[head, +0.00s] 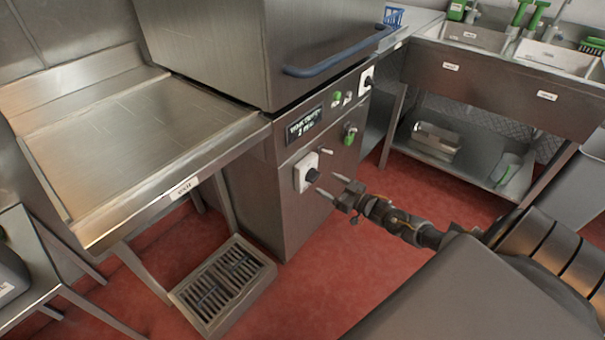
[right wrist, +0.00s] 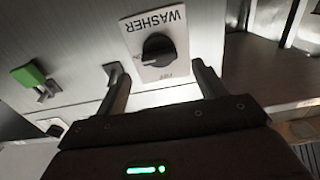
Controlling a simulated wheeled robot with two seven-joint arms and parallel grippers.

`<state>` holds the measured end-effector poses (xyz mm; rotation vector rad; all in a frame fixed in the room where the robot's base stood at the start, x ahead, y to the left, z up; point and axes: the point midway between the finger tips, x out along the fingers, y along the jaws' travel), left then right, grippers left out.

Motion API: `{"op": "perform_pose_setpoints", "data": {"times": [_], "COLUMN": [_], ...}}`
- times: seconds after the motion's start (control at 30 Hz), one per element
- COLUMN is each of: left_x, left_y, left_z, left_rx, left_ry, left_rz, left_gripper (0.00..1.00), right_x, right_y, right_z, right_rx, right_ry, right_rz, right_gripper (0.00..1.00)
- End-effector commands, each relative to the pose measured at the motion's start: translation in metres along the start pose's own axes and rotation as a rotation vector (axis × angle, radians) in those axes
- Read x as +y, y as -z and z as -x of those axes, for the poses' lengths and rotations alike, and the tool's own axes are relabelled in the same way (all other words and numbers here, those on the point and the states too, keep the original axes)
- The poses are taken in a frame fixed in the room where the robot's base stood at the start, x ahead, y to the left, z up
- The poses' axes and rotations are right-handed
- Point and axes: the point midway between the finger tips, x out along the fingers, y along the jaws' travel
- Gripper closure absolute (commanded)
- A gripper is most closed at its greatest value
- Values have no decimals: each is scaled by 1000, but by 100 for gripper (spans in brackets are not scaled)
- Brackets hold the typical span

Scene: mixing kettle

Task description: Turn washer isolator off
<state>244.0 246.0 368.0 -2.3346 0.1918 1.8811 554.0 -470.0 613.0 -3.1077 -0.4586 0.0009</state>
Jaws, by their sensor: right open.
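The washer isolator (head: 300,168) is a white plate with a black round knob on the front of the steel washer cabinet. In the right wrist view, the isolator (right wrist: 158,48) appears upside down with the word WASHER on its plate. My right gripper (head: 328,185) is open and empty in front of the knob. In the right wrist view, the fingers of my right gripper (right wrist: 160,82) stand apart on either side of the plate, with the knob between and beyond them. Contact with the knob is not visible. My left gripper is not in view.
A display (head: 305,124), green-handled controls (head: 350,134) and another black knob on a white plate (head: 367,82) are on the same cabinet. A blue door handle (head: 335,60) juts out above. A steel side table (head: 150,130) stands left, and sinks (head: 480,36) stand right.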

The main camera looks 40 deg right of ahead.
Motion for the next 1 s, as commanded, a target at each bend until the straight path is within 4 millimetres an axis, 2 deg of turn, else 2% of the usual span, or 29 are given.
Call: {"op": "perform_pose_setpoints", "data": {"times": [0.4, 1.0], "left_x": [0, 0], "left_y": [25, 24], "left_z": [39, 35], "left_rx": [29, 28], "left_ry": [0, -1], "left_rz": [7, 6], "left_gripper": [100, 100], "right_x": [0, 0], "right_y": [-1, 0], "right_z": [-40, -50], "right_rx": [1, 1], "right_ry": [-1, -1], "right_rz": [0, 0], "right_gripper": [29, 29]}}
